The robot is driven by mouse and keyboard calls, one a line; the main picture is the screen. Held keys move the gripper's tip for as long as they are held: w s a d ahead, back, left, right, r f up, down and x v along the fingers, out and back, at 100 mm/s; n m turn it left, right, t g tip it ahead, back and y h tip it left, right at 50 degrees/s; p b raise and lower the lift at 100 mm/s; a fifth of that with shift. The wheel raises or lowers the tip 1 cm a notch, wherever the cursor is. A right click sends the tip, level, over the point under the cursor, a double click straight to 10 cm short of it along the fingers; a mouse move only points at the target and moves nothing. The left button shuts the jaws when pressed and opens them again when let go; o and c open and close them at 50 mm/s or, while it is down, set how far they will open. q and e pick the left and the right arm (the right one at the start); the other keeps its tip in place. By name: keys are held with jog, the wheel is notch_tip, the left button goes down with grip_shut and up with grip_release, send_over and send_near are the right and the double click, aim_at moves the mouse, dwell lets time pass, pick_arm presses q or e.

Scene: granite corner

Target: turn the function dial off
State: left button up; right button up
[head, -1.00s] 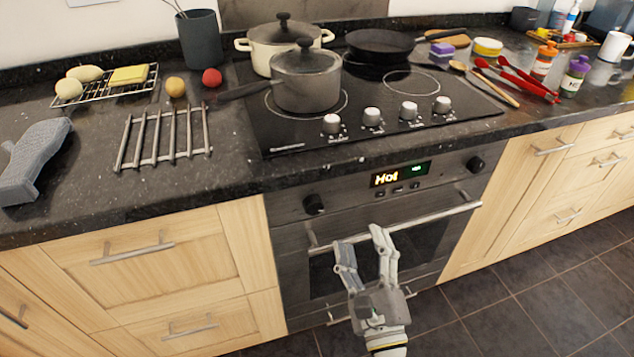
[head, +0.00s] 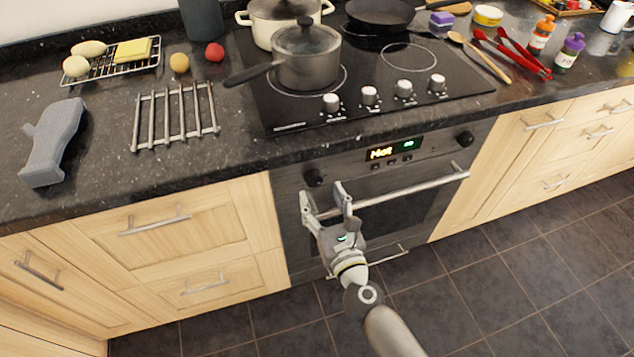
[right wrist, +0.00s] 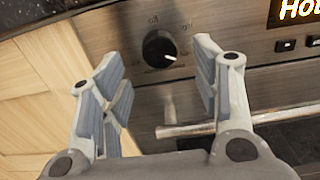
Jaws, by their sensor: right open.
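The oven's left dial (head: 314,178) is a black knob on the front panel below the counter. In the right wrist view the dial (right wrist: 160,48) has a white pointer aimed to the right and slightly down, with "off" printed above it. The lit display (head: 394,149) seems to read "Hot". My right gripper (head: 325,196) is open and empty, just below the left dial in the head view. In the right wrist view its fingers (right wrist: 160,85) are spread, with the dial between and beyond them. A second dial (head: 465,138) is at the panel's right end. My left gripper is not in view.
The oven handle (head: 410,187) runs across the door close to my right gripper. The hob (head: 380,75) above carries pots, a pan and several knobs. A trivet (head: 175,115) and a grey mitt (head: 55,142) lie on the counter. The floor in front is clear.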

aim_at(315, 183)
jog(key=shift+x, duration=2)
jog(key=c, duration=1)
jog(key=shift+c, duration=0.2)
